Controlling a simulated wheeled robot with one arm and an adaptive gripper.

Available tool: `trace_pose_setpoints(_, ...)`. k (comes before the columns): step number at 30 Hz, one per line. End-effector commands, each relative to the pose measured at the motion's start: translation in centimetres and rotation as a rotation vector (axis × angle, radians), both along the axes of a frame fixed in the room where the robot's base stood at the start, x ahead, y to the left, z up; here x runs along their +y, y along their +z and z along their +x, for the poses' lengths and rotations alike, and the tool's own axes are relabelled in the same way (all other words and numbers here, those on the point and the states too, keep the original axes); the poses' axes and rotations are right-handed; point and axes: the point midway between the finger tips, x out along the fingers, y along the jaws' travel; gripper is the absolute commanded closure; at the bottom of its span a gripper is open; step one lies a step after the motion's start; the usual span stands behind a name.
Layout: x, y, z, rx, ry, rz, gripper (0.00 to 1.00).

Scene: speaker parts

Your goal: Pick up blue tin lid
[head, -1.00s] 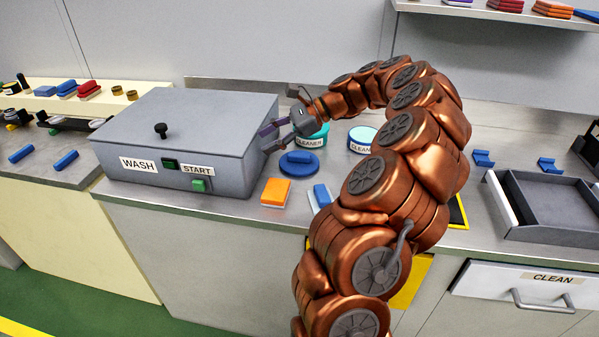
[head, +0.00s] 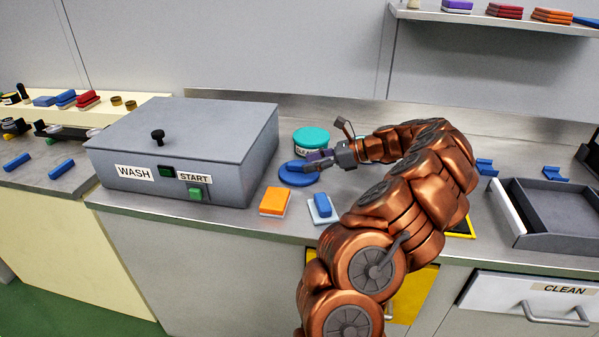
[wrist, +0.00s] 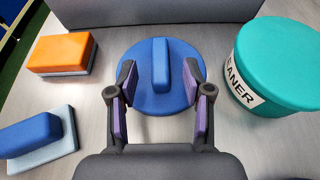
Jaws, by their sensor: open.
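The blue tin lid (head: 299,175) is a flat round disc with a raised bar handle, lying on the steel counter just right of the wash box. In the wrist view the lid (wrist: 178,94) is straight ahead, its bar upright in the picture. My gripper (wrist: 160,92) is open, with its purple-padded fingers on either side of the lid's bar and apart from it. In the head view my gripper (head: 309,160) is over the lid and hides part of it.
A teal cleaner tin (head: 311,138) stands close behind the lid. The grey wash box (head: 190,145) is at its left. An orange sponge (head: 275,200) and a blue block on a pale base (head: 322,208) lie in front. A grey tray (head: 552,207) sits at the right.

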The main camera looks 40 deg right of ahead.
Motion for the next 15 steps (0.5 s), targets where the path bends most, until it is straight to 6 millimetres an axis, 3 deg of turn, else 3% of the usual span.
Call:
trace_pose_setpoints(6,1.6,-1.2,2.2,0.000,0.002,0.001,0.50)
trace_pose_setpoints(15,1.7,-1.3,2.5,-0.001,-0.001,-0.001,0.53)
